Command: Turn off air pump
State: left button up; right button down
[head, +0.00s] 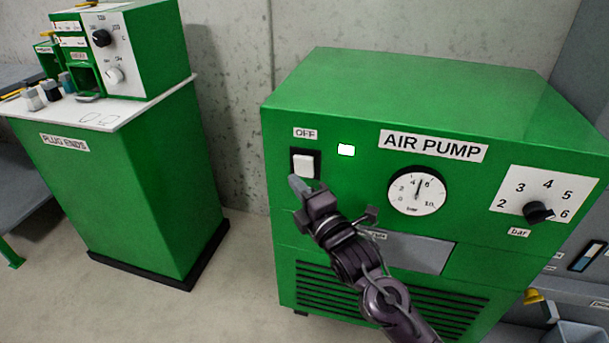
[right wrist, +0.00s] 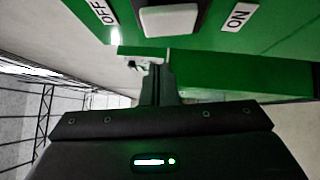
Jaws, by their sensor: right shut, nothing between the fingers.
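The green air pump (head: 340,95) stands against the wall in the head view. Its white rocker switch (head: 304,166) sits in a black frame below an OFF label; a lit indicator (head: 346,150) is to its right. The gauge needle (head: 418,190) points up, near 5 bar. My right gripper (head: 299,187) is shut and empty, its tip just below the switch and overlapping the frame's lower edge; I cannot tell whether it touches. In the right wrist view the shut fingers (right wrist: 158,82) point toward the switch (right wrist: 168,20), between OFF and ON labels. My left gripper is out of view.
A black pressure knob (head: 537,212) is on the pump's right side. A green plug ends cabinet (head: 120,190) with a small machine (head: 150,50) on top stands to the left. Bare floor (head: 235,290) lies between cabinet and pump. A grey bin (head: 580,333) is at the lower right.

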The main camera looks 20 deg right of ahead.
aim_at(295, 162)
jog(key=shift+w+d+r, duration=0.15)
jog(key=shift+w+d, duration=0.4)
jog(key=shift+w, duration=0.15)
jog(key=shift+w+d+r, duration=0.1)
jog(key=shift+w+d, duration=0.45)
jog(key=shift+w, duration=0.1)
